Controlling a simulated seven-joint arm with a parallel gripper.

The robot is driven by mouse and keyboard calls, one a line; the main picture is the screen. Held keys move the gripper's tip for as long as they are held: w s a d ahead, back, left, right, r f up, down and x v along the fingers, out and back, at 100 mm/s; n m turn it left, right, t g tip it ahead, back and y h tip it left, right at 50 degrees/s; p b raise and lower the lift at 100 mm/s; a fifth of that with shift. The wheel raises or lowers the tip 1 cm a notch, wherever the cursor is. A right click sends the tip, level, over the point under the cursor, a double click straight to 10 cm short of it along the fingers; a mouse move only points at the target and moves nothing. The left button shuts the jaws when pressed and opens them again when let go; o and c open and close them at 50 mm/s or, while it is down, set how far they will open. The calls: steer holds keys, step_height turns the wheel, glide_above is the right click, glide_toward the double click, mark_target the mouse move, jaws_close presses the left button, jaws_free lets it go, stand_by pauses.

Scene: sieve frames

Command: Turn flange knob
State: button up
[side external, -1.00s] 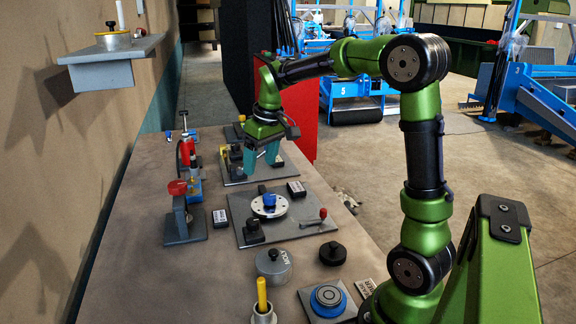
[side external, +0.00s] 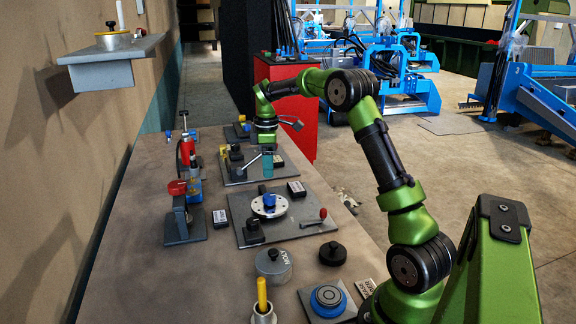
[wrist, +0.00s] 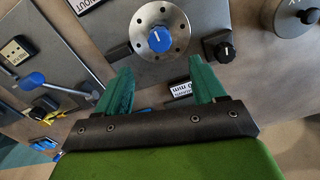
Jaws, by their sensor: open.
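The flange is a pale round disc with holes (side external: 283,211) and a blue knob (side external: 269,200) at its centre, on a grey plate on the bench. In the wrist view the blue knob (wrist: 159,39) carries a white pointer line, and the disc (wrist: 146,16) lies around it. My gripper (side external: 267,165) hangs over the plate behind the flange plate, apart from the knob. In the wrist view my gripper (wrist: 161,84) has its teal fingers spread, with nothing between them, and the knob sits beyond the tips.
A black knob (side external: 254,231) and a red-tipped lever (side external: 322,214) share the flange plate. In the wrist view, a blue-ended lever (wrist: 33,80) stands left. A red clamp-like fixture (side external: 179,188) stands on the bench's left. A grey lidded pot (side external: 272,266) is in front.

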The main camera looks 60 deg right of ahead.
mark_target(269, 195)
step_height(269, 195, down, 10)
steer(key=shift+f, duration=0.25)
steer(key=c, duration=1.1)
steer(key=shift+o, duration=0.2)
steer(key=shift+m, duration=0.3)
